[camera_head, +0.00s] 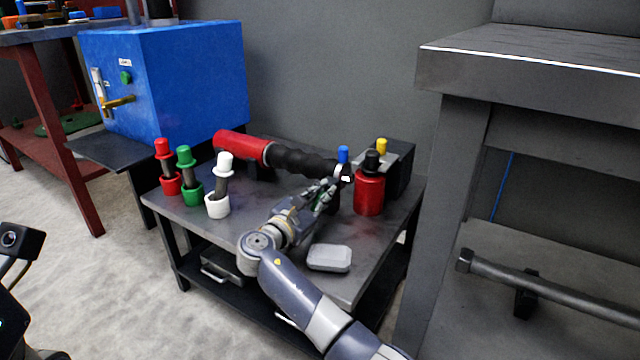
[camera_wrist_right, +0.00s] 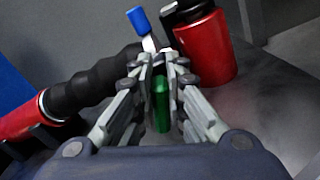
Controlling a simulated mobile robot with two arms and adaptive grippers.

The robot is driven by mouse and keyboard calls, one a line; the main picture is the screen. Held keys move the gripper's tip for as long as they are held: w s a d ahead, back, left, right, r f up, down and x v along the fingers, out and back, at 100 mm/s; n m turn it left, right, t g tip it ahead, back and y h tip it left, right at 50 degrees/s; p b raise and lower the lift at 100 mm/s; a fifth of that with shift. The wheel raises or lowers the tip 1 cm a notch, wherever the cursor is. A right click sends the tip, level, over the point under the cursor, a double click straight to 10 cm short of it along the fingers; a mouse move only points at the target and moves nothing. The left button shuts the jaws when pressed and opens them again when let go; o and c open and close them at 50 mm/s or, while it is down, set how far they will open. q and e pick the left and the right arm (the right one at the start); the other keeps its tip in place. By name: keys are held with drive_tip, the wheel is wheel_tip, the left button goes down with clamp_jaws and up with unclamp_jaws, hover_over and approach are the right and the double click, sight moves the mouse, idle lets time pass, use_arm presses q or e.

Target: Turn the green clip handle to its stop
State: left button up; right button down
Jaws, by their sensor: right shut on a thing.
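The green clip handle (camera_wrist_right: 162,104) is a small upright green cylinder between the fingers of my right gripper (camera_wrist_right: 164,66) in the right wrist view. The gripper is shut on it. In the head view my right gripper (camera_head: 327,190) reaches over the table, in front of the black corrugated hose, and its fingers mostly hide the handle. A blue-tipped lever (camera_head: 343,155) stands just beyond the fingertips; it also shows in the wrist view (camera_wrist_right: 139,20). The clip body under the handle is hidden. My left gripper's fingers do not show.
A red canister (camera_head: 369,193) stands close right of the gripper. A red-ended black hose (camera_head: 290,160) lies behind. Red, green and white capped posts (camera_head: 217,205) stand at left. A pale grey block (camera_head: 329,258) lies in front on the dark table (camera_head: 350,285). A blue cabinet (camera_head: 195,80) stands behind left.

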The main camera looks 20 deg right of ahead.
drive_tip(key=shift+s+d+f+m+p, duration=0.1)
drive_tip(key=shift+m+p, duration=0.25)
drive_tip(key=shift+m, duration=0.25)
drive_tip(key=shift+s+d+f+m+p, duration=0.1)
drive_tip(key=shift+m+p, duration=0.25)
drive_tip(key=shift+m, duration=0.25)
drive_tip(key=c, duration=1.6)
unclamp_jaws()
drive_tip(key=v, duration=1.2)
drive_tip(key=shift+s, duration=0.1)
